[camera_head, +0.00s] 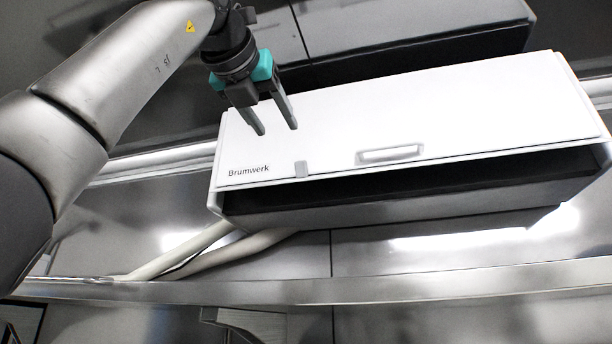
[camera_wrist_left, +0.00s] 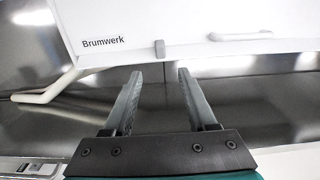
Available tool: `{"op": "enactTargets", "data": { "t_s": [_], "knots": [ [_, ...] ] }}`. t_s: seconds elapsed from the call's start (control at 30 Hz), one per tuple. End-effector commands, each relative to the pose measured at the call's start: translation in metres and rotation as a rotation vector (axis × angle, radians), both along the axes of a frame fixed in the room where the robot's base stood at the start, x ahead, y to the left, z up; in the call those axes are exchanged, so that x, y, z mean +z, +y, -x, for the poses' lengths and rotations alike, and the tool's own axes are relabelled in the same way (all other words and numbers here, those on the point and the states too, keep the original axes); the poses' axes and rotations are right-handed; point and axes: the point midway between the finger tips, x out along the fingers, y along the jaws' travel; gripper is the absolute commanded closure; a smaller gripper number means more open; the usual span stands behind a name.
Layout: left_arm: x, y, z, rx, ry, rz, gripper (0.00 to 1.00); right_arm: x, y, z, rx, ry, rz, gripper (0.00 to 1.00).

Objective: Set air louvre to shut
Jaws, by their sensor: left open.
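A white box-shaped unit marked "Brumwerk" (camera_head: 450,105) is mounted on the wall, with a long dark opening (camera_head: 420,182) along its lower front. A small grey tab (camera_head: 302,169) sits on the panel's lower edge, right of the lettering. The wrist view also shows this tab (camera_wrist_left: 160,48), just beyond the fingertips and in line with the gap between them. I cannot tell which part is the louvre itself. My left gripper (camera_head: 277,130) is open and empty in front of the panel's left part, apart from the tab. My right gripper is not in view.
A pale raised handle (camera_head: 390,154) is on the panel, right of the tab. Pale pipes (camera_head: 215,250) run from below the unit to the left. A dark cabinet (camera_head: 420,45) is above the unit.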

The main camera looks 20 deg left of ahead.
Motion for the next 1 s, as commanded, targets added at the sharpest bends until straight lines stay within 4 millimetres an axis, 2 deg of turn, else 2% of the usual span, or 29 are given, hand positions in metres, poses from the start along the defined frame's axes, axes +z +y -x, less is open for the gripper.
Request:
{"op": "enactTargets", "data": {
  "t_s": [0.13,0.27,0.5,0.7,1.0],
  "knots": [
    [0.001,0.0,-0.014,0.0,0.004,0.0,0.43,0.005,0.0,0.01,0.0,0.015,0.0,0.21],
    [0.001,0.0,-0.039,-0.001,0.006,0.0,0.43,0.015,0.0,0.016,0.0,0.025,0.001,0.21],
    [0.002,0.0,-0.091,0.0,0.007,0.0,0.43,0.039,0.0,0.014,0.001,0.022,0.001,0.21],
    [0.002,0.0,-0.126,0.0,0.005,0.001,0.43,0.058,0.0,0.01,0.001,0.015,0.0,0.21],
    [0.0,0.0,-0.15,-0.001,0.002,-0.001,0.43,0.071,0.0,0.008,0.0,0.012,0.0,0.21]
  ]
}}
